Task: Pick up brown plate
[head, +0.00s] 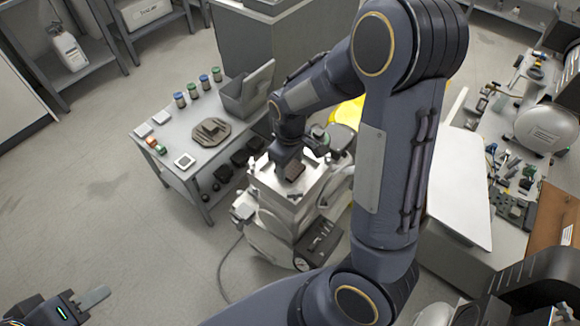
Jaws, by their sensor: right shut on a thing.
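My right gripper (292,166) reaches down over the top of a white and grey machine (262,178). It is shut on a small dark brown plate (295,172), which shows just below the hand, at the machine's top. The fingertips are partly hidden, and I cannot tell whether the plate touches the machine. My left gripper (97,297) is at the lower left, over bare floor and far from the plate. Only part of its grey fingers shows, so its opening cannot be told.
A grey table (172,118) at left carries a brownish octagonal piece (211,132), several small jars and a grey bin (247,92). A cluttered workbench (507,226) stands at right. Shelves (100,58) stand at upper left. The floor at left is clear.

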